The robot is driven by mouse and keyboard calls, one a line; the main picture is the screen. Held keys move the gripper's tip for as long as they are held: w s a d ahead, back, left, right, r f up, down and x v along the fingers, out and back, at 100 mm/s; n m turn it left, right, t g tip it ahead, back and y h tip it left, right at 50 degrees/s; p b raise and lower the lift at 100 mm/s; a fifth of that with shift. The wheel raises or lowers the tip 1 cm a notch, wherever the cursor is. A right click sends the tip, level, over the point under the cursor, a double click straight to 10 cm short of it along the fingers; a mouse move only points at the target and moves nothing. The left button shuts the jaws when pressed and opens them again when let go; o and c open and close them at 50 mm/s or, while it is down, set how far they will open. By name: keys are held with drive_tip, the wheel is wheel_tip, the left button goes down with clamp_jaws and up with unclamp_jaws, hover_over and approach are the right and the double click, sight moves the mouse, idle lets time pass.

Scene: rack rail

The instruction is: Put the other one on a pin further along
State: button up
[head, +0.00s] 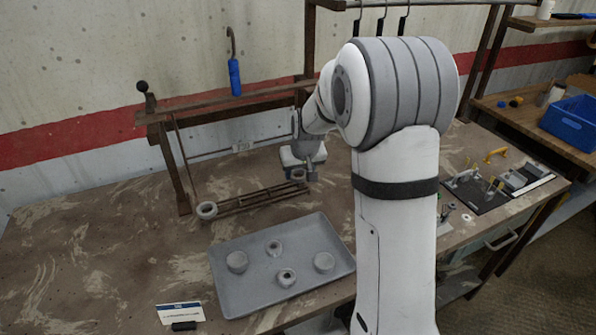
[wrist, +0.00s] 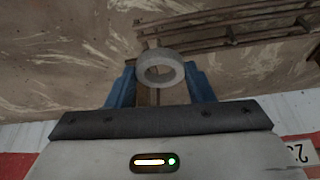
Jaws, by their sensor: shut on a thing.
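A grey ring (wrist: 160,83) is between the blue fingers of my gripper (wrist: 161,92) in the wrist view, its hole facing the camera. In the head view my gripper (head: 303,168) is at the right end of the slatted rack rail (head: 250,204), with the held ring (head: 298,175) just visible at its tip. I cannot tell whether the ring touches the rail. Another grey ring (head: 207,211) sits at the rail's left end. The slats also show at the upper right of the wrist view (wrist: 235,36). Individual pins are too small to tell.
A grey tray (head: 225,291) in front of the rail holds several round grey parts. A wooden frame (head: 172,160) stands behind the rail. A small sign (head: 180,313) is at the front left. The left tabletop is clear. A black board with fittings (head: 487,196) lies right.

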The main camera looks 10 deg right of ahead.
drive_tip(key=shift+f, duration=0.15)
drive_tip(key=shift+f+b, duration=1.25)
drive_tip(key=shift+f, duration=0.1)
drive_tip(key=o, duration=1)
drive_tip(key=shift+o, duration=0.2)
